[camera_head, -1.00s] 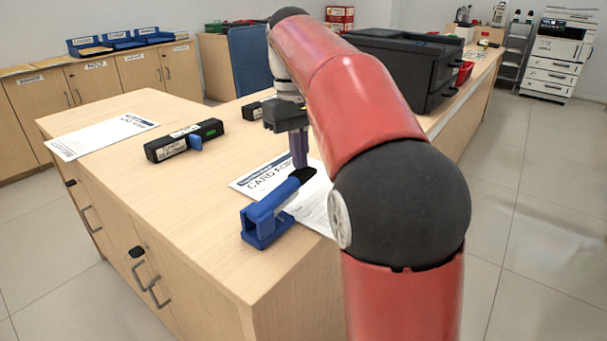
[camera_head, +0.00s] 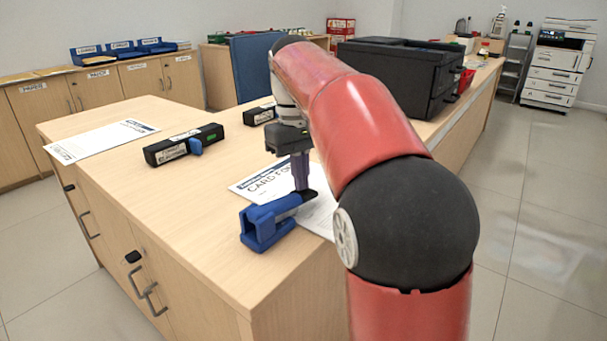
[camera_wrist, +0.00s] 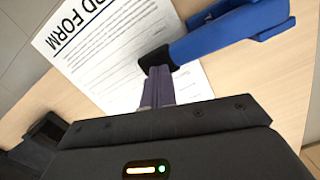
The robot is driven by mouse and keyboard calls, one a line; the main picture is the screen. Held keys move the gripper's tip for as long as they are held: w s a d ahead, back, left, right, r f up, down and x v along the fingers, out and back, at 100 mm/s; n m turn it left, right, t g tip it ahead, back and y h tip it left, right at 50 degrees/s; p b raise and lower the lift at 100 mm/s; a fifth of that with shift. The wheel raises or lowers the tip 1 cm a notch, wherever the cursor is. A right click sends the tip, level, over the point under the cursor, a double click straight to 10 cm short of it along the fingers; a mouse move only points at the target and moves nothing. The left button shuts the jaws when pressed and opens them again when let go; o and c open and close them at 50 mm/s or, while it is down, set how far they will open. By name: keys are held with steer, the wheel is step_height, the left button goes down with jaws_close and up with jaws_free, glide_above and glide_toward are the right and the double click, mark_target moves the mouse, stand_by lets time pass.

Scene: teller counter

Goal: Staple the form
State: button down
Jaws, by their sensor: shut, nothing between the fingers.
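A blue stapler (camera_head: 268,222) with a black head stands near the counter's edge, its head over the form. The form (camera_head: 258,186), a white sheet headed "CARD FORM", lies flat on the counter, partly hidden by the stapler and my arm. The form also shows in the wrist view (camera_wrist: 100,50), with the stapler (camera_wrist: 225,35) reaching in from the upper right. My gripper (camera_head: 302,188) is shut and empty, pointing down at the stapler's black head. In the wrist view its fingertips (camera_wrist: 158,72) appear at the black head; whether they press on it I cannot tell.
A black device with a blue tab (camera_head: 184,146) lies on the counter left of the form, and a similar one (camera_head: 259,115) lies behind. Another sheet (camera_head: 103,140) lies at the far left. A large black printer (camera_head: 396,75) stands behind my arm.

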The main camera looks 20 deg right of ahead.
steer(key=shift+w+r, duration=0.1)
steer(key=w+p, duration=0.1)
steer(key=p, duration=0.1)
steer(key=w+r+p, duration=0.1)
steer(key=shift+w+a+p, duration=0.25)
steer(key=shift+a+p, duration=0.15)
steer(key=shift+w+f, duration=0.1)
steer(key=shift+w, duration=0.05)
step_height(320, 180, up, 8)
steer(key=shift+w+a+f, duration=0.15)
steer(key=shift+w, duration=0.2)
